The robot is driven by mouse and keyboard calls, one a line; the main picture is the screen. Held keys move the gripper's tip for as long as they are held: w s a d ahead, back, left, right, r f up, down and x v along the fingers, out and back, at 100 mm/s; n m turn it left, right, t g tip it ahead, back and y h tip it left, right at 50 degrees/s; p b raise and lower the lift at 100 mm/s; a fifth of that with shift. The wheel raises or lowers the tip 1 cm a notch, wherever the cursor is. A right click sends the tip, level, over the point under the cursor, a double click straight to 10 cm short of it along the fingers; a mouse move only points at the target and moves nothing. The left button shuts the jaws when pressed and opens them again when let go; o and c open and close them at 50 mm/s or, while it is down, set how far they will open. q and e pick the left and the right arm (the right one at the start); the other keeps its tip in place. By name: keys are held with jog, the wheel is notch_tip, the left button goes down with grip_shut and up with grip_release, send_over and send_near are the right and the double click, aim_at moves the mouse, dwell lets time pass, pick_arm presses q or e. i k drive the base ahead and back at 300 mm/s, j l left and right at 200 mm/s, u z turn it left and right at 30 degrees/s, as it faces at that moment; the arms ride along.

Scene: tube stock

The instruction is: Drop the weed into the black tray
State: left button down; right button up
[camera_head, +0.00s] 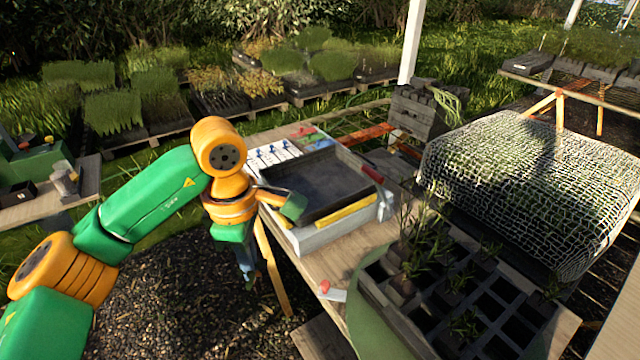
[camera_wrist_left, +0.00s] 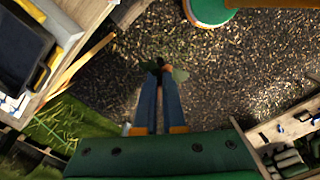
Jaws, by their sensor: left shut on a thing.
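My left gripper (camera_head: 247,276) points down beside the table's left edge, above the gravel. In the left wrist view its two blue fingers (camera_wrist_left: 159,82) are shut on a small green weed (camera_wrist_left: 180,75), whose leaves stick out at the fingertips. The weed is barely visible in the head view. The black tray (camera_head: 312,186) sits on the table to the right of the gripper, partly behind my left wrist. It also shows at the left edge of the left wrist view (camera_wrist_left: 20,58). My right gripper is not in view.
A yellow strip (camera_head: 346,213) lies along the black tray's near side. A dark cell tray (camera_head: 480,292) with seedlings stands at the table's right front. A red-ended tool (camera_head: 331,292) lies near the table's front edge. Wire mesh (camera_head: 530,185) covers plants at right.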

aim_at(311, 186)
jog(key=i+j+z, duration=0.8)
jog(key=j+z, duration=0.25)
jog(key=i+j+z, duration=0.25)
jog(key=j, duration=0.25)
jog(key=j+z, duration=0.25)
jog(key=i+j+z, duration=0.1)
jog(key=j+z, duration=0.15)
jog(key=j, duration=0.3)
